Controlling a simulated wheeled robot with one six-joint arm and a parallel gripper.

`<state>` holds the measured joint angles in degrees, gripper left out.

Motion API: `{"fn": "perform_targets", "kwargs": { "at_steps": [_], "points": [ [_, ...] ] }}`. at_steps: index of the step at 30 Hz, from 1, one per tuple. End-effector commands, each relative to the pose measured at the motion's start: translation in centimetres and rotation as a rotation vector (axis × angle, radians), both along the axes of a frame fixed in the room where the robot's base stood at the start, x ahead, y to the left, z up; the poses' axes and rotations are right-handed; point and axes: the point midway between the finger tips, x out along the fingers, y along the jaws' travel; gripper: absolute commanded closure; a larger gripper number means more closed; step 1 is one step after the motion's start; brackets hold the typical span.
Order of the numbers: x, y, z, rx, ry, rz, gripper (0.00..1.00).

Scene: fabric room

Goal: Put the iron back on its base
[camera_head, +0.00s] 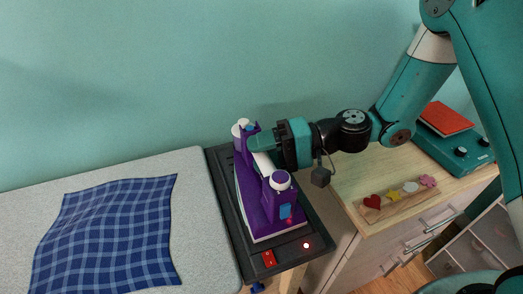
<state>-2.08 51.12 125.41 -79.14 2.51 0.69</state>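The purple iron (256,212) with white knobs sits on or just above the dark base (226,211), at the right end of the ironing surface; I cannot tell if its sole fully touches. My gripper (262,148) reaches in from the right at the iron's white handle (264,162). Its fingers are around the handle and appear closed on it, though the fingertips are partly hidden.
A blue checked cloth (110,232) lies on the grey ironing surface (201,218) at left. A wooden cabinet (391,174) at right carries a tray with small coloured shapes (394,197) and a teal device (460,148) with a red top (446,118). The wall stands close behind.

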Motion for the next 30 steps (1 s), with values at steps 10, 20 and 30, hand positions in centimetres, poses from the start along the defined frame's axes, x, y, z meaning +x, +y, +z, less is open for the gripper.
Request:
{"fn": "perform_targets", "kwargs": {
  "at_steps": [10,20,30],
  "points": [
    [0.0,0.0,0.5,0.000,-0.001,0.000,0.46],
    [0.6,-6.0,1.3,-0.001,-0.002,-0.007,0.46],
    [0.9,-11.3,2.4,-0.001,-0.002,-0.003,0.46]
  ]
}}
